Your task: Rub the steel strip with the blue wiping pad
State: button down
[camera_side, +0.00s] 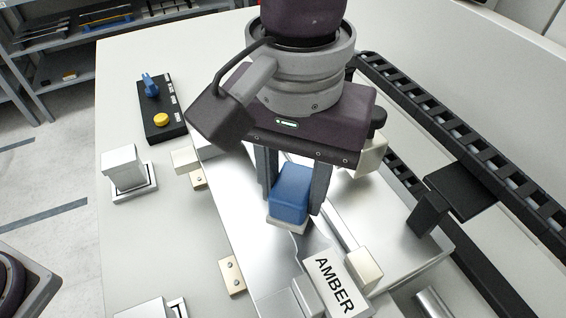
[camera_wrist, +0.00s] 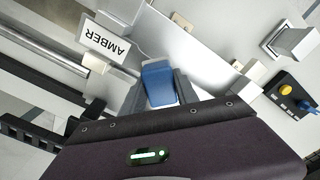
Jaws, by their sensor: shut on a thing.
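The blue wiping pad (camera_side: 290,193) is a blue block with a pale layer at its bottom. My gripper (camera_side: 292,205) is shut on it, one finger on each side. The pad is upright, its pale underside at or just above the shiny metal; I cannot tell if it touches. In the wrist view the pad (camera_wrist: 158,82) sits between the fingers (camera_wrist: 158,88). Bright steel (camera_side: 283,248) with a curved edge shows just in front of the pad and seems to be the strip. It blends with the plate around it, and the part under the pad is hidden.
A white AMBER sign (camera_side: 335,283) stands close in front, beside pale blocks (camera_side: 364,268). A black control box (camera_side: 160,108) with a blue knob and yellow button is at the left. A metal block (camera_side: 123,166) stands nearby. A black cable chain (camera_side: 440,130) runs along the right.

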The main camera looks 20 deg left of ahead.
jog(key=shift+s+d, duration=0.3)
jog(key=shift+d, duration=0.05)
jog(key=shift+w+a, duration=3.75)
notch_tip(320, 180, up, 8)
jog(key=shift+s+r, duration=0.1)
